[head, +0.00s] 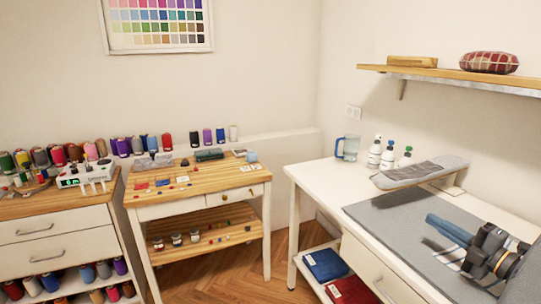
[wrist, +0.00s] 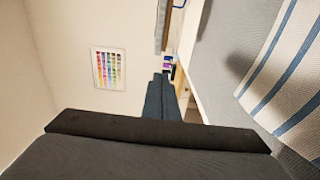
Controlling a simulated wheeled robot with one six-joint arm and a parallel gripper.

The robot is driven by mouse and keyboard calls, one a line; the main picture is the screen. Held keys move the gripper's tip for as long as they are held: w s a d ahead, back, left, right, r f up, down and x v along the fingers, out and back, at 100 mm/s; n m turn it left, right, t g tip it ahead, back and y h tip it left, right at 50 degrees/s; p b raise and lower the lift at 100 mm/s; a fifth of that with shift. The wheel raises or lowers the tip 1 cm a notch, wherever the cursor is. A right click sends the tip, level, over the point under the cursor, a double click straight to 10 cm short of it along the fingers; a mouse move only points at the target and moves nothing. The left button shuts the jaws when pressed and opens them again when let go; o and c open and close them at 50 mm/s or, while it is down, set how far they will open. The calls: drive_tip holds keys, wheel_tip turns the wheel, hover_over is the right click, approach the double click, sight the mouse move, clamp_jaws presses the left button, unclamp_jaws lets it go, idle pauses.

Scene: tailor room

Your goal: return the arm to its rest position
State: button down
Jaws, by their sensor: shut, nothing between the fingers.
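My gripper (head: 432,219) is at the right of the head view, above the grey mat (head: 375,212) on the white table. Its blue fingers point left, toward the room's middle. In the wrist view the dark blue fingers (wrist: 160,84) lie together at the centre, shut with nothing between them. My black wrist hides part of the mat and table behind it in the head view.
A grey sleeve-board-like pad (head: 420,172) stands on the table behind the gripper. Bottles (head: 375,152) and a blue jug (head: 348,147) stand farther back. A shelf (head: 450,74) hangs above. Blue-striped cloth (wrist: 290,70) fills the wrist view's right side.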

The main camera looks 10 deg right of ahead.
drive_tip(key=w+a+m+g+h, duration=0.1)
drive_tip(key=w, duration=0.2)
drive_tip(key=w+a+f+m+g+h, duration=0.1)
drive_tip(key=w+a+m, duration=0.1)
drive_tip(key=w, duration=0.2)
drive_tip(key=w+a+f+m+g+h, duration=0.1)
drive_tip(key=w+m, duration=0.1)
drive_tip(key=w, duration=0.1)
drive_tip(key=shift+w+a+g+h, duration=0.2)
drive_tip(key=shift+a+g+h, duration=0.1)
drive_tip(key=shift+a+g, duration=0.1)
drive_tip(key=a+m+g, duration=0.1)
drive_tip(key=a+m, duration=0.1)
drive_tip(key=a+m+g+h, duration=0.1)
drive_tip(key=a, duration=0.1)
drive_tip(key=w+a+f+m+g+h, duration=0.1)
drive_tip(key=a+m, duration=0.1)
drive_tip(key=shift+a+f+m+g, duration=0.1)
drive_tip(key=shift+a+m+g, duration=0.2)
drive_tip(key=shift+a+g, duration=0.1)
drive_tip(key=s+a+m+g, duration=0.9)
drive_tip(key=s+a, duration=1)
drive_tip(key=a, duration=0.4)
drive_tip(key=shift+s+a+m+y, duration=0.2)
drive_tip(key=shift+m+y, duration=0.1)
drive_tip(key=shift+m, duration=0.4)
drive_tip(key=shift+a, duration=0.1)
